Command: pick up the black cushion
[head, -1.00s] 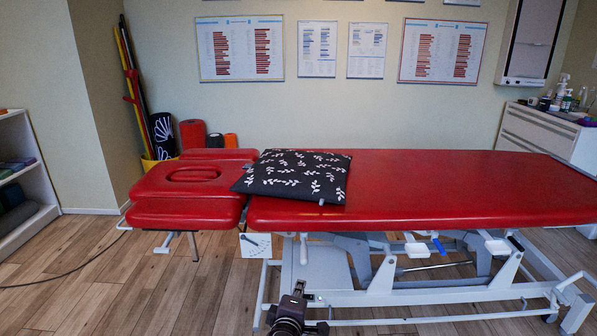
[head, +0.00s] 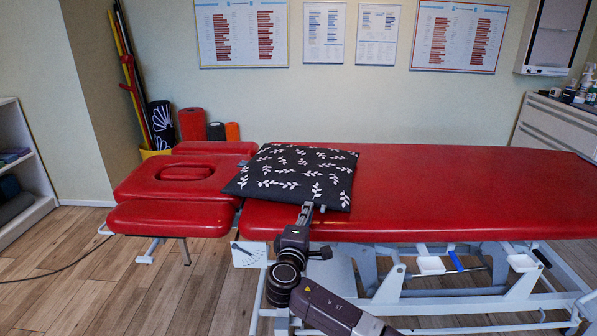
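The black cushion (head: 292,174) with a white leaf pattern lies flat on the red treatment table (head: 450,190), near the headrest end. My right gripper (head: 306,211) is at the cushion's front edge, right of that edge's middle. Its fingers show edge-on and overlap the edge in the picture. I cannot tell whether they are open or shut, or whether they touch the cushion. My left gripper is not in view.
The red headrest (head: 170,218) with a face hole is left of the cushion. Rolled mats (head: 191,124) stand behind it by the wall. A white shelf (head: 22,165) is at the far left, a white drawer cabinet (head: 555,125) at the far right.

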